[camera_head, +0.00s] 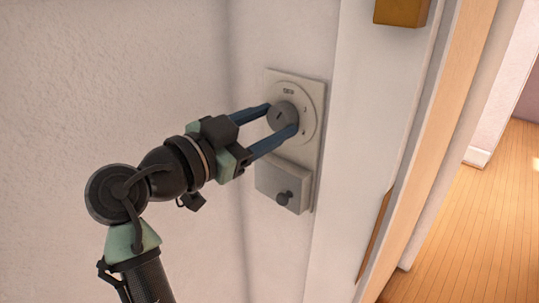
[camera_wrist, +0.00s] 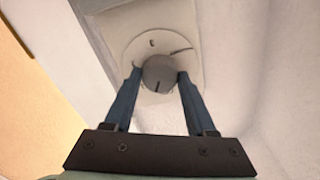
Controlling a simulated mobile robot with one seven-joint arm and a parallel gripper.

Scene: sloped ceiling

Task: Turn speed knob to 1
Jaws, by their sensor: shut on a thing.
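The speed knob (camera_head: 281,116) is a round dark grey dial on a pale round plate, set in a light wall panel (camera_head: 316,100). My gripper (camera_head: 283,118) reaches it from the left, with one blue finger at its upper side and one at its lower side. In the wrist view the knob (camera_wrist: 160,72) sits between the two fingertips (camera_wrist: 160,78), and the gripper is shut on it. A dark line shows on the knob's face. The dial marks are too small to read, and the fingers hide part of the dial's edge.
A white door frame (camera_head: 365,130) stands close to the right. A yellow-brown block (camera_head: 401,10) is at the top. Wooden floor (camera_head: 490,200) lies beyond the doorway.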

